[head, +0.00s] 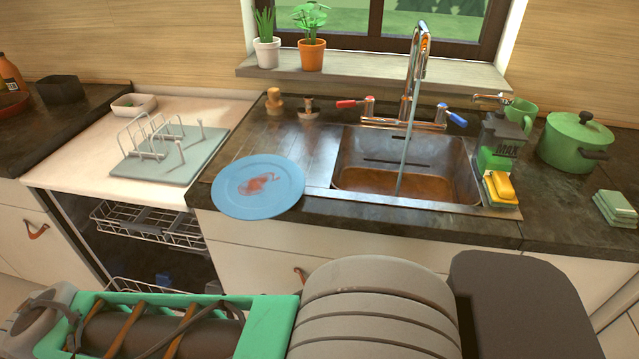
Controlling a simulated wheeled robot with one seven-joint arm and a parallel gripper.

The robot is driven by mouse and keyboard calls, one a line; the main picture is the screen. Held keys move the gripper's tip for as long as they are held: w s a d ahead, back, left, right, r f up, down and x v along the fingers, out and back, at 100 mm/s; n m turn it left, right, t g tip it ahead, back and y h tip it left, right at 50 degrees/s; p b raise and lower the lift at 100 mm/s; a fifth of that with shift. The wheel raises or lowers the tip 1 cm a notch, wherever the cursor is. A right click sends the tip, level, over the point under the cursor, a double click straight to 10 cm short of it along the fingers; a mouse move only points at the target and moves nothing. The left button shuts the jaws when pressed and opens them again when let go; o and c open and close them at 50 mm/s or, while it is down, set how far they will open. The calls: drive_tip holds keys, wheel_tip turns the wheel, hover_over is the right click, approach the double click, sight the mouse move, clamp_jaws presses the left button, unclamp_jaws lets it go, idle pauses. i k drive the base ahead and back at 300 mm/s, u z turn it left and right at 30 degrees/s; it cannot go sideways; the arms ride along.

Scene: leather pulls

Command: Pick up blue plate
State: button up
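The blue plate (235,200) lies on the dark counter left of the sink, with a reddish-brown smear in its middle. Its near edge sits at or slightly over the counter's front edge. My arm crosses the bottom of the head view, in front of the counter and nearer than the plate. My gripper's fingertips are not clearly visible, so its opening does not show.
The sink (462,178) has water running from the tap (417,60). A dish rack (185,165) stands on the white top at left, above an open dishwasher with a wire basket (130,222). A green pot (575,140) and a yellow sponge (501,187) are at right.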

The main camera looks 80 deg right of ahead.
sight(257, 186)
drive_tip(key=z, duration=2.4)
drive_tip(key=k, duration=1.15)
drive_tip(key=u, duration=1.15)
drive_tip(key=i, duration=0.5)
